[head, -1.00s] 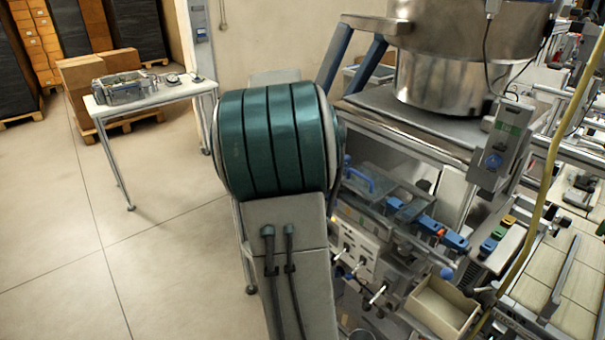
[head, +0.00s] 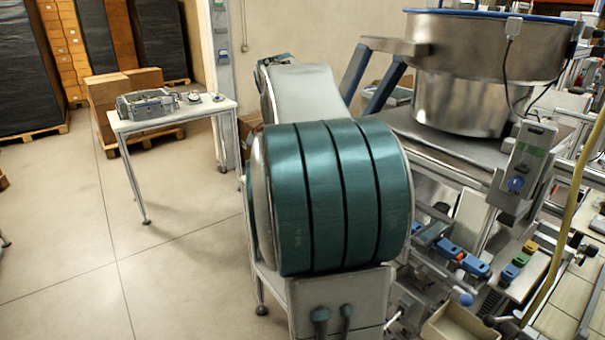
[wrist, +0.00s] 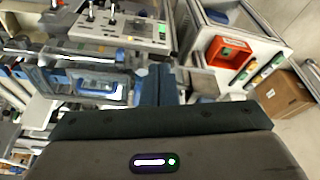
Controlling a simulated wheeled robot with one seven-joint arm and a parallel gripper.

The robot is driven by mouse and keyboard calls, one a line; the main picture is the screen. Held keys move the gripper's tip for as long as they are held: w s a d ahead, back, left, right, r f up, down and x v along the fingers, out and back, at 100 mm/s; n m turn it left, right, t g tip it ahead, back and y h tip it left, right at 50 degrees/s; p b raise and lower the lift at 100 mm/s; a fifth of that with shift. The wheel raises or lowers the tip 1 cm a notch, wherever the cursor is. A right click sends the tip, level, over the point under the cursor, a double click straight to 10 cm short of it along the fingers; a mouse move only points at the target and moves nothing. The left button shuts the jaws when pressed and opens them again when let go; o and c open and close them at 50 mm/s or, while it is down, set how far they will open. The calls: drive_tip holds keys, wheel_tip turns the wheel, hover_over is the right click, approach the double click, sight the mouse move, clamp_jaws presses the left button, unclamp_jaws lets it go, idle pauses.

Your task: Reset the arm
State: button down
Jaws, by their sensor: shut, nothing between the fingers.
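In the wrist view my gripper (wrist: 160,78) extends from the dark palm at the bottom. Its fingers are together, with nothing held between them. A bench with blue-handled parts (wrist: 98,86) lies beyond the fingers, and I cannot tell how far away it is. In the head view my grey arm with its wide teal banded joint fills the middle. The gripper itself does not show there. The arm hides part of the machine behind it.
A steel bowl feeder (head: 465,95) stands on a machine frame to the right. A small white table (head: 180,118) carries a grey device at the left, with open floor (head: 60,235) before it. The wrist view shows a red box (wrist: 229,53) and a cardboard box (wrist: 284,98).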

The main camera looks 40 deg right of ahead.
drive_tip(key=shift+a, duration=0.1)
idle(0.4)
drive_tip(key=s+a+f+n+t+y, duration=0.1)
drive_tip(key=s+a+f+n, duration=0.2)
drive_tip(key=a, duration=0.5)
drive_tip(key=s+a+f+n+t+y, duration=0.1)
drive_tip(key=s+a+f+n, duration=0.2)
drive_tip(key=a+n, duration=0.3)
drive_tip(key=shift+s+a+f, duration=0.3)
drive_tip(key=shift+s+a, duration=0.6)
drive_tip(key=shift+a, duration=0.35)
drive_tip(key=c, duration=1.8)
unclamp_jaws()
drive_tip(key=s+a+f+n, duration=0.4)
drive_tip(key=s+a, duration=0.1)
drive_tip(key=s+a+f+n+y, duration=0.1)
drive_tip(key=s+a+f, duration=0.1)
drive_tip(key=shift+s+a+f+n, duration=0.25)
drive_tip(key=shift+s+a+n, duration=0.1)
drive_tip(key=shift+s+n, duration=0.05)
drive_tip(key=o, duration=0.5)
drive_tip(key=shift+s+a+f, duration=0.1)
drive_tip(key=shift+c, duration=0.5)
